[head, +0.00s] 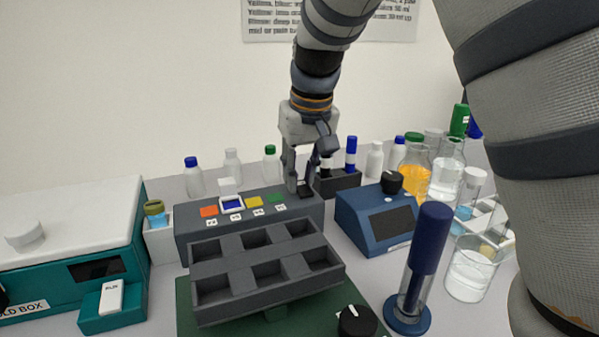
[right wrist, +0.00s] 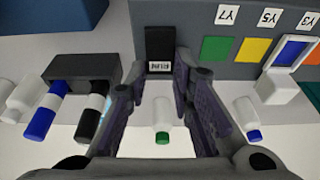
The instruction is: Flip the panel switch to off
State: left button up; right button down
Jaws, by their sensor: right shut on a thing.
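A grey panel (head: 249,223) carries a row of coloured squares with small labels. At its right end is a small black switch (head: 305,191); in the right wrist view the black switch (right wrist: 160,42) has a white label that seems to read RUN upside down. My right gripper (head: 303,184) comes down from above onto that end of the panel. Its fingers (right wrist: 155,85) stand some way apart, with the switch between their tips, and are shut on it. The fingers partly hide the switch in the head view. My left gripper is not in view.
A grey rack with empty wells (head: 262,285) stands in front of the panel. A blue device with a black knob (head: 377,222) is close on the right. Several bottles (head: 194,178) stand behind. A teal cold box (head: 90,265) is left; glassware (head: 468,275) is right.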

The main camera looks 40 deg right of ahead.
jog(key=c, duration=1.4)
grip_release()
jog(key=v, duration=1.2)
